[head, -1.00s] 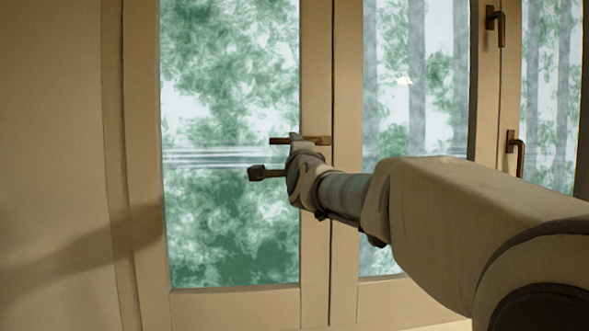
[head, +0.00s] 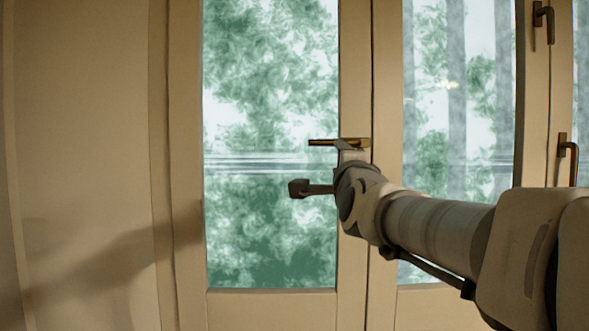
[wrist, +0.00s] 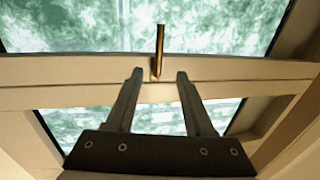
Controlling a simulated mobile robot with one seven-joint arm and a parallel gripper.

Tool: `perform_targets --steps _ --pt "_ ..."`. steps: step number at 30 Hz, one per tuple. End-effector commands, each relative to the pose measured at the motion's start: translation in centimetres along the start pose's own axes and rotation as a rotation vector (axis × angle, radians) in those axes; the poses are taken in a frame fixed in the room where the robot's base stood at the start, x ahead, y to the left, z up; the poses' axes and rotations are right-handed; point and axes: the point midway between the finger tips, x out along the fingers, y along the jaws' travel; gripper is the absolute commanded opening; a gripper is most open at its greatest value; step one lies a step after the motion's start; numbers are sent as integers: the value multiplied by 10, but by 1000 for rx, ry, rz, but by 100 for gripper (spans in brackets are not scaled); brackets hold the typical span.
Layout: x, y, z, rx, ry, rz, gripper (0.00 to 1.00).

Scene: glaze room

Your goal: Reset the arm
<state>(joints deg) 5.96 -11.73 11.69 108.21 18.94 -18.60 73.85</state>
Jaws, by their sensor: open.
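My arm reaches in from the lower right of the head view, with my gripper (head: 345,158) in front of the frame of a glazed door (head: 188,220). In the wrist view my gripper (wrist: 158,76) is open, its two fingers apart with nothing held between them. A brass-coloured door handle (head: 325,142) sticks out close to the fingers in the head view. In the wrist view the handle (wrist: 159,45) lies just beyond the fingertips, between their lines. I cannot tell whether a finger touches it.
A second glazed panel (head: 388,120) stands right of the door, with dark handles (head: 568,150) and (head: 543,20) farther right. A plain wall (head: 80,120) fills the left side, with a shadow of my arm on it. Trees show behind the glass.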

Motion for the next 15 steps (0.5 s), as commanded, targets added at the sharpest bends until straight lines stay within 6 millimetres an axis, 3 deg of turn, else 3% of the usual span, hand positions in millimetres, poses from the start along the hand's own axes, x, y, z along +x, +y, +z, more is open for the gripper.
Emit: perform_targets --steps 5,8,11,15 --pt "-21 16 3 -169 -39 119 53" --pt "-53 43 3 -378 -106 268 53" --pt "-97 76 -2 -611 -207 436 53" --pt "-170 122 -14 -907 -403 656 53"
